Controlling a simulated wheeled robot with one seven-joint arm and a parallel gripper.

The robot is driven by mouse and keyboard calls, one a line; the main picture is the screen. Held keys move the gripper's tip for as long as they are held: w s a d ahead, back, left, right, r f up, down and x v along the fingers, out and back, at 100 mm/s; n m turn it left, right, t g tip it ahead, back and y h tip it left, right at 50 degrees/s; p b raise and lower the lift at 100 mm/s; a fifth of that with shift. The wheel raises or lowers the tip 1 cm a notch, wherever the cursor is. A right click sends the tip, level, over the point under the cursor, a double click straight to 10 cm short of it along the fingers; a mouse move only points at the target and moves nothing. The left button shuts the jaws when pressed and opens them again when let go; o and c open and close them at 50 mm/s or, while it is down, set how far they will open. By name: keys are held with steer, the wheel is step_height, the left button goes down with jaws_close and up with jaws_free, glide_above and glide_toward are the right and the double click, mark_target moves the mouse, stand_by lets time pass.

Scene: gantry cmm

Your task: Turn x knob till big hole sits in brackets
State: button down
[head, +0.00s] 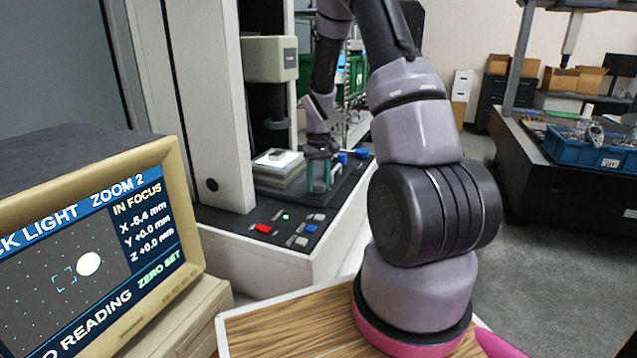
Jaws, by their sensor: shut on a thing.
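The monitor screen (88,262) at the left shows a grey field with small dots, corner brackets (65,280) and one big white hole (89,264). The big hole lies right of and slightly above the brackets' centre, outside or at their edge. The readout gives X about -6.4 mm, Y +0.0 and Z +0.0, with IN FOCUS. My gripper (320,178) points down over the machine's control panel, its green fingers shut on the x knob, which is mostly hidden between them.
The measuring machine's stage (279,168) holds a small part under the optics head (270,60). Blue knobs (361,153) sit just right of my gripper. A red button (263,228) and several other buttons lie on the front panel. A wooden top (290,325) is in front.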

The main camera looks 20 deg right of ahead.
steer(key=m, duration=0.4)
steer(key=shift+m, duration=0.3)
steer(key=m, duration=0.4)
steer(key=shift+w+m, duration=0.1)
steer(key=shift+m, duration=0.2)
steer(key=m, duration=0.4)
steer(key=shift+m, duration=2.6)
steer(key=shift+c, duration=1.3)
jaws_free()
